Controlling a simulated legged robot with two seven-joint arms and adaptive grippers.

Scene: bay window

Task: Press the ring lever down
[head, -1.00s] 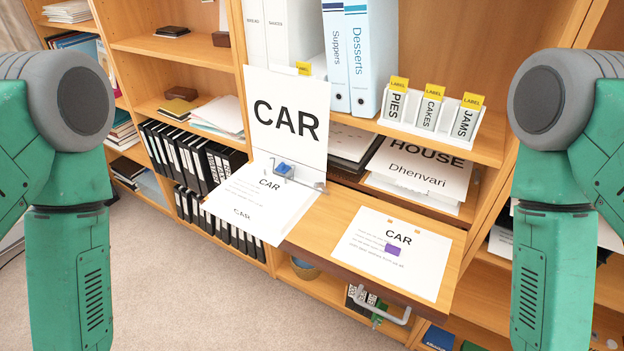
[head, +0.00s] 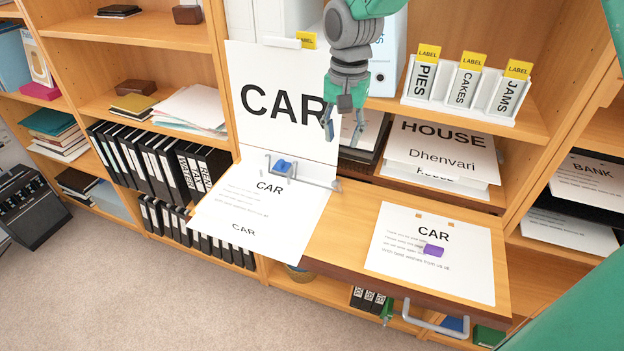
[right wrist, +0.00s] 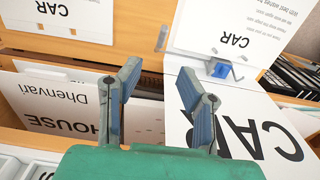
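A CAR binder lies open on the desk, with an upright white page (head: 270,120) behind and a flat page (head: 250,208) in front. Its metal ring mechanism (head: 305,180) runs along the fold, with a bent wire ring and a blue part (head: 283,167). The metal lever end (head: 335,186) is at its right; it also shows in the right wrist view (right wrist: 162,38). My right gripper (head: 343,130) points down, open and empty, above and apart from the lever. Its two fingers are spread in the right wrist view (right wrist: 160,75). My left gripper is not in view.
HOUSE papers (head: 440,150) fill the shelf behind. A white label holder (head: 460,112) stands above them.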

